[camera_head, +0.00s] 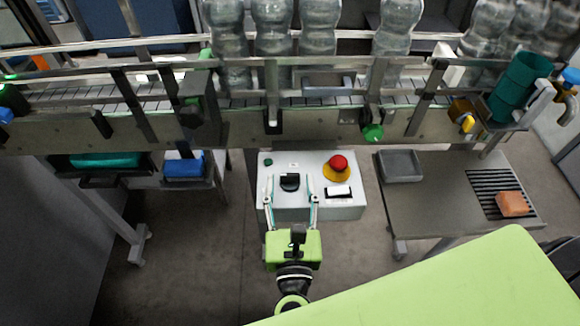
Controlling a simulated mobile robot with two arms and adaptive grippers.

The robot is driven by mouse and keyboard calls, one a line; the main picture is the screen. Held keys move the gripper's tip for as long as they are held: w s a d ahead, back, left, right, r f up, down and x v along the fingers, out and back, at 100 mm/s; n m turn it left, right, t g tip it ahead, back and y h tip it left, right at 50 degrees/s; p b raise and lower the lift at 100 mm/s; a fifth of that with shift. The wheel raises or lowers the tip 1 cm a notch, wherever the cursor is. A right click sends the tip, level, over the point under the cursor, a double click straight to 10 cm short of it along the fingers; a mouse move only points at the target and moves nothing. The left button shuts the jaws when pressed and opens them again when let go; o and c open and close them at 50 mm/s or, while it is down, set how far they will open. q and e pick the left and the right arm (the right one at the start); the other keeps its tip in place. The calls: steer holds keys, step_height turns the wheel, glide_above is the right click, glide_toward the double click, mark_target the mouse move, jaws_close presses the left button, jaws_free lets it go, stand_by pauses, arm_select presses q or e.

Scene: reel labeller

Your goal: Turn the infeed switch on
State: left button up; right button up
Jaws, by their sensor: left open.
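The control box (352,211) is pale grey and stands below the conveyor. On its face is a black rotary switch (289,182), which I take for the infeed switch; its label is too small to read. My left gripper (290,192), with a green body, reaches up from below. Its two fingers are apart, one on each side of the black switch in the picture. I cannot tell whether they touch it or are still above the face. The switch's exact setting is unclear. My right gripper is not in view.
A red mushroom button (338,163) on a yellow base and a black-framed white element (338,192) sit right of the switch. The conveyor (230,130) with clear bottles (319,40) runs behind. A side table (430,205) with a grey tray (401,165) stands right.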

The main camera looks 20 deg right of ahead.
mark_target(290, 178)
arm_select(q)
steer(key=shift+p+x, duration=0.3)
steer(key=shift+x, duration=1.4)
steer(key=c, duration=1.1)
